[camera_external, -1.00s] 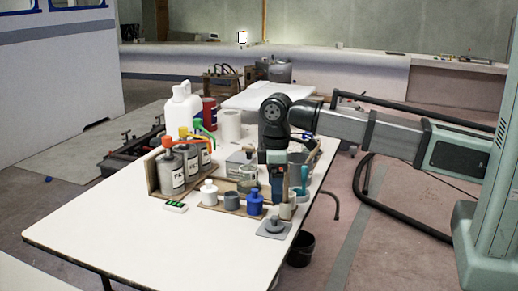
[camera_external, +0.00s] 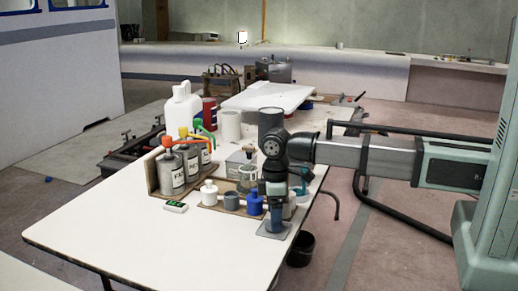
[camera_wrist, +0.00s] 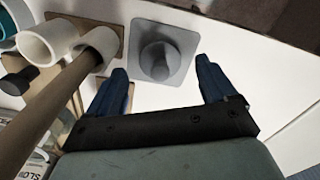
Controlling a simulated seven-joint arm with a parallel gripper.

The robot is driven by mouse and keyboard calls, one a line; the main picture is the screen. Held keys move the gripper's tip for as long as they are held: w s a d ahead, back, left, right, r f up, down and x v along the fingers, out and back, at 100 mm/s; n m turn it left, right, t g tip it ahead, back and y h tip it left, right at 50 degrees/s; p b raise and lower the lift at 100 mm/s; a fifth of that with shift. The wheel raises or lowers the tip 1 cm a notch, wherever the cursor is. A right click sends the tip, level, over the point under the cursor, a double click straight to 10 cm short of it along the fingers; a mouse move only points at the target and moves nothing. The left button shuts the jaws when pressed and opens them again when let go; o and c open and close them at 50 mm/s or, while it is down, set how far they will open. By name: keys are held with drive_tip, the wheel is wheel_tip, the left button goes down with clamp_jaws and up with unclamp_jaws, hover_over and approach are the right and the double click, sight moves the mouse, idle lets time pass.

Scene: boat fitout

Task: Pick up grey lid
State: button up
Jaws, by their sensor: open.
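The grey lid (camera_wrist: 160,52) is a flat grey square with a raised round knob in its middle. In the wrist view it lies on the white table top (camera_wrist: 215,22), beyond my fingertips and between their lines. My gripper (camera_wrist: 162,80) is open, its two blue fingers apart with nothing between them. In the external view the grey lid (camera_external: 268,231) lies near the table's right edge, and my gripper (camera_external: 274,212) is over it, pointing down and hiding its knob. I cannot tell the exact gap.
White cups and a brown stick (camera_wrist: 62,88) stand close to my left finger in the wrist view. White, grey and blue small bottles (camera_external: 230,200) stand left of my gripper. Pump canisters (camera_external: 170,173) stand farther left. The table's front left is clear.

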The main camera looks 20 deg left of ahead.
drive_tip(key=shift+f, duration=0.9)
drive_tip(key=c, duration=1.1)
